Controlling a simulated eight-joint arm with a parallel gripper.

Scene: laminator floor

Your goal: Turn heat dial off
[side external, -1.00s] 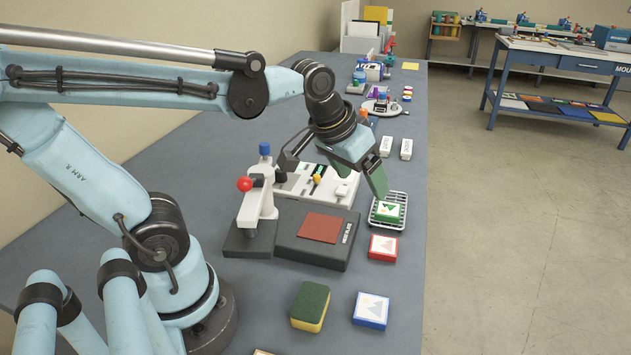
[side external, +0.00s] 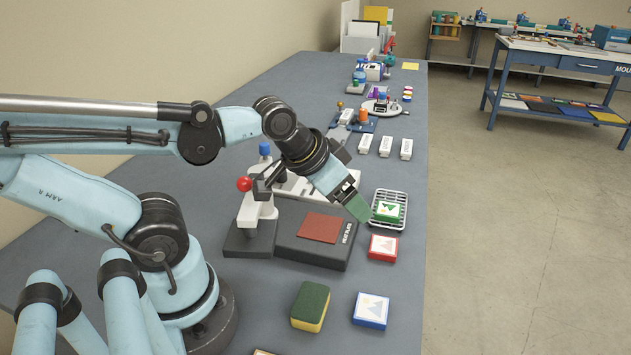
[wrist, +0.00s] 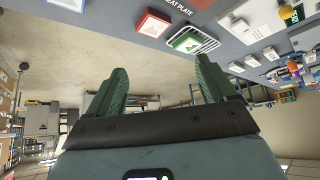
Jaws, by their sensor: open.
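My gripper (side external: 359,208) has green fingers and is open and empty. In the side view it hangs tilted near the wire rack, beside the black heat plate (side external: 290,251) with its red-brown pad. In the wrist view the fingers of my gripper (wrist: 163,68) are spread apart with nothing between them. A white panel (side external: 289,186) behind the plate is partly hidden by my arm. Part of a white panel with a yellow piece also shows at the right of the wrist view (wrist: 254,20). I cannot make out a heat dial in either view.
A green-framed picture block (side external: 388,211) sits on the wire rack (side external: 392,197). A red-framed block (side external: 382,247), a blue-framed block (side external: 370,310) and a sponge (side external: 310,307) lie in front. A press with a red knob (side external: 244,184) stands left. White blocks (side external: 385,146) lie behind.

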